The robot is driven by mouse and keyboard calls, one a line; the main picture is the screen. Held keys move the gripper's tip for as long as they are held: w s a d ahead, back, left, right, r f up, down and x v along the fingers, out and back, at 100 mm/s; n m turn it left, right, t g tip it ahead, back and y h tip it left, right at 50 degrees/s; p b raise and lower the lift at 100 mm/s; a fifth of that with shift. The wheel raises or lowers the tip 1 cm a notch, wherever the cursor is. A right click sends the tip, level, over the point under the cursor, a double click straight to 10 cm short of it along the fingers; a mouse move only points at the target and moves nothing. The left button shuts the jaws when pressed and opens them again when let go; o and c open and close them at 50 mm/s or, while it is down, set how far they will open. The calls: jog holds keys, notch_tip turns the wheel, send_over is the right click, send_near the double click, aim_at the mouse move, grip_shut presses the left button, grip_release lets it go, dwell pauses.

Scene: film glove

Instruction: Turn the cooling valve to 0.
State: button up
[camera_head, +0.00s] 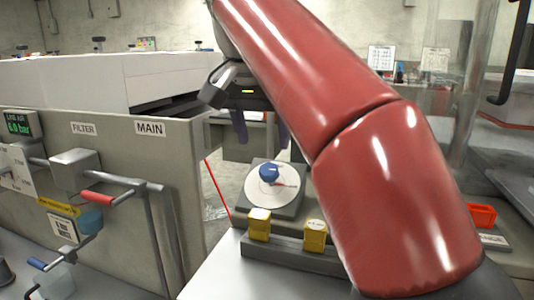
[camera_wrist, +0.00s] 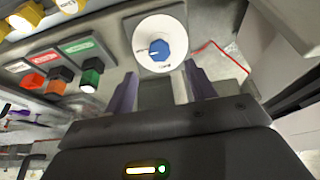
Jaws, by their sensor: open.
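A blue knob (camera_head: 269,173) sits on a round white dial (camera_head: 257,193) mounted on a grey plate. A red mark shows beside the knob, on its right in the head view. The dial's small lettering is too blurred to read, so I cannot confirm that it is the cooling valve or read its setting. In the wrist view the blue knob (camera_wrist: 158,49) is ahead of my gripper (camera_wrist: 160,70). The two purple fingers are spread and empty, apart from the knob. In the head view my gripper (camera_head: 262,140) hangs behind and above the dial.
Two yellow blocks (camera_head: 259,224) stand on a grey bar before the dial. The wrist view shows red, orange and green knobs (camera_wrist: 91,76) left of it. My red arm covers the middle right.

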aim_at(269, 168)
jog(key=b+x, duration=0.2)
jog(key=x, duration=0.5)
jog(key=shift+f, duration=0.35)
jog(key=c, duration=1)
